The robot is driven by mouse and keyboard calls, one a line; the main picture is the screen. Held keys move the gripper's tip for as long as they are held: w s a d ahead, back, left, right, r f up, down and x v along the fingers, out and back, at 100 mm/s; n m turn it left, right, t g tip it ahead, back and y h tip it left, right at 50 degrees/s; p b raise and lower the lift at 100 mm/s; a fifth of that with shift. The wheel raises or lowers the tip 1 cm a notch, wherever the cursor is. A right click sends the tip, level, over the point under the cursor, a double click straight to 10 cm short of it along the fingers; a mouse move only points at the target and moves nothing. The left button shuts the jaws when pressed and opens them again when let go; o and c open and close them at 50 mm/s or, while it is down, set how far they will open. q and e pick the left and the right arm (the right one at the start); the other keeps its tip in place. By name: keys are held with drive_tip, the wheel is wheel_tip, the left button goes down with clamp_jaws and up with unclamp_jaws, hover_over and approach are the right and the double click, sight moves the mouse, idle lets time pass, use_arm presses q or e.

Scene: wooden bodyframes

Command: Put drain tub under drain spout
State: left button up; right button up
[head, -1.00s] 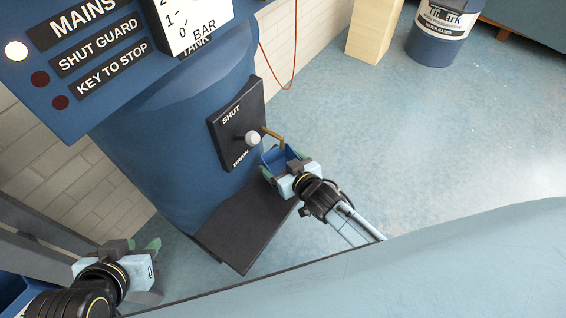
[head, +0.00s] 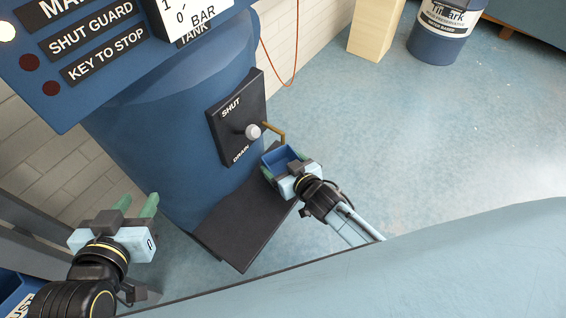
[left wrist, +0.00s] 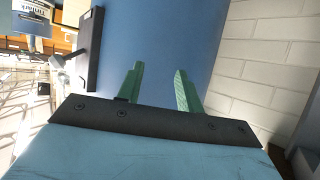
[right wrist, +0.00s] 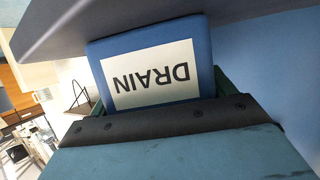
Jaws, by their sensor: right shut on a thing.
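The drain tub (head: 281,156) is a small blue open box, held by my right gripper (head: 286,172) just below the brass drain spout (head: 277,133). The right wrist view shows the tub (right wrist: 197,56) close up, its white DRAIN label upside down, with the green fingers at its sides. I cannot tell if the tub touches the black shelf. My left gripper (head: 137,204) is open and empty at the left, in front of the blue tank (head: 160,130). Its green fingers (left wrist: 159,88) stand apart in the left wrist view.
A black SHUT/DRAIN plate with a white-knobbed lever (head: 253,131) is on the tank beside the spout. A black sloping shelf (head: 240,225) juts out below. A blue drum (head: 443,32) and a pale wooden block (head: 375,28) stand at the back. The floor at right is clear.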

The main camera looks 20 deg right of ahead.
drive_tip(key=o, duration=1.8)
use_arm(q)
drive_tip(key=shift+r, duration=0.1)
use_arm(e)
drive_tip(key=shift+r, duration=0.15)
drive_tip(key=shift+s+r, duration=0.1)
drive_tip(key=shift+s, duration=0.15)
drive_tip(key=p+v, duration=0.3)
drive_tip(key=v, duration=0.2)
drive_tip(key=shift+s+d+r, duration=0.2)
drive_tip(key=shift+s, duration=0.1)
use_arm(q)
drive_tip(key=s+a+f+g+y+p, duration=0.2)
drive_tip(key=s+a+f+g, duration=0.4)
drive_tip(key=s+f+g, duration=0.3)
wheel_tip(320, 180, down, 3)
drive_tip(key=shift+s+f+n+y, duration=0.15)
drive_tip(key=shift+s+n+y, duration=0.15)
drive_tip(key=shift+s+y, duration=0.35)
use_arm(e)
drive_tip(key=v, duration=0.5)
drive_tip(key=shift+s+d, duration=0.15)
drive_tip(key=shift+s, duration=0.25)
